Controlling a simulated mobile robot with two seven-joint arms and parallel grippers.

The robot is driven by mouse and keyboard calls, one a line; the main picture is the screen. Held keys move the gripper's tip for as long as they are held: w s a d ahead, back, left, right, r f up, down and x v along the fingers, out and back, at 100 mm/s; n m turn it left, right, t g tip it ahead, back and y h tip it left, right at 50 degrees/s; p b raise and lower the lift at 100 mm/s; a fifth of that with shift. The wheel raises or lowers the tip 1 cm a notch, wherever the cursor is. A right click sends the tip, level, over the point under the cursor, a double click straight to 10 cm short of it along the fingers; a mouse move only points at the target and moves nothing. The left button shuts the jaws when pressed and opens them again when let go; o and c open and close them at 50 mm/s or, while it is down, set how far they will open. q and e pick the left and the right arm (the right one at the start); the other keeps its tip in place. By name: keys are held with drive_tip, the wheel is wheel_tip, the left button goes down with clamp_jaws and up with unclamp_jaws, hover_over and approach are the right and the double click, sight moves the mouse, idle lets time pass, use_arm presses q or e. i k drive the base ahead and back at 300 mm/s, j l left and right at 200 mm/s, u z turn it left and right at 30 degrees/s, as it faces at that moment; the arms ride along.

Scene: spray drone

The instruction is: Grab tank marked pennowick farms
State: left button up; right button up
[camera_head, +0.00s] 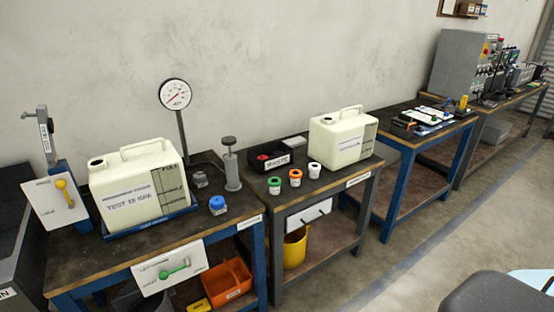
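A cream tank (352,140) with a handle on top stands upright on the middle bench. Its front label is too small to read, so I cannot tell whether it says Pennowick Farms. A second cream tank (132,170) stands on a blue stand (150,222) on the left bench. Neither of my grippers is in view.
A pressure gauge (175,94) rises behind the left tank. A blue cap (217,204), green cap (275,185), orange cap (295,177) and white cap (314,170) lie near the front. A waste bin (258,162) is behind them.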

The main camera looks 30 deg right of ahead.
sight(137, 182)
drive_tip(key=l+z, duration=0.1)
drive_tip(key=l, duration=0.35)
drive_tip(key=i+l+z, duration=0.15)
drive_tip(key=l, duration=0.25)
drive_tip(key=i+l+z, duration=0.1)
drive_tip(key=l, duration=0.3)
